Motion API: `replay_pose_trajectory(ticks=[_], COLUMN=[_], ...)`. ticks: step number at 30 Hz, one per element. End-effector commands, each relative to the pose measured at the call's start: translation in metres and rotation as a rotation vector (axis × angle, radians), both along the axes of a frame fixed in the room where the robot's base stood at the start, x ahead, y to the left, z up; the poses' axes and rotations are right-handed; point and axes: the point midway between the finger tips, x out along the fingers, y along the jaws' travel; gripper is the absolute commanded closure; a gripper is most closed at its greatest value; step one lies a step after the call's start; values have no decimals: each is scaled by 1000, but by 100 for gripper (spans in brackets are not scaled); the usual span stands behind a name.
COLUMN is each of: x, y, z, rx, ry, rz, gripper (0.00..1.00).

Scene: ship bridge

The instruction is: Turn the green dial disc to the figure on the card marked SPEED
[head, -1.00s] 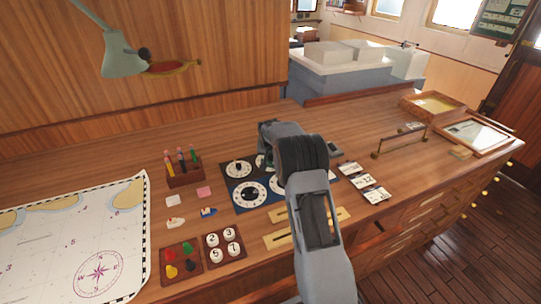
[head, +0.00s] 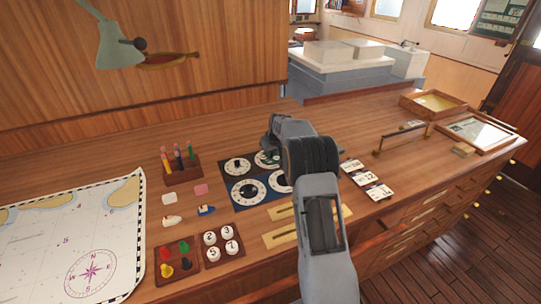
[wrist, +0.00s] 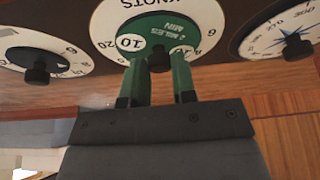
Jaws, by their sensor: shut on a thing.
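The green dial disc (wrist: 150,38) lies on a white dial marked KNOTS in the wrist view, with 10 in its white window and MILES and MIN printed on it. In the head view only a bit of it (head: 268,158) shows behind my arm. My gripper (wrist: 160,66) has its green fingers on both sides of the disc's black knob (wrist: 159,58), shut on it. Several white cards (head: 366,177) lie right of my arm in the head view; their words are too small to read, so I cannot tell which is SPEED.
Other dials stand close on both sides in the wrist view: one at left (wrist: 40,50), one with a blue star at right (wrist: 285,35). Left of the dial panel are a pencil holder (head: 182,172), peg trays (head: 175,262) and a chart (head: 60,240). A rail (head: 405,138) stands at right.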

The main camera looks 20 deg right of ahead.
Motion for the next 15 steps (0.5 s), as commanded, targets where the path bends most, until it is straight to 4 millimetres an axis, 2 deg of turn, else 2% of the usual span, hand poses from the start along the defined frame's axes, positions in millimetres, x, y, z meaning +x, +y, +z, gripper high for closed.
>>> replay_pose_trajectory(ticks=[6, 15], x=[0, 0], y=[-1, -1], z=[-1, 0], rx=[0, 0], ry=[-1, 1], rz=[96, 152], gripper=[99, 99])
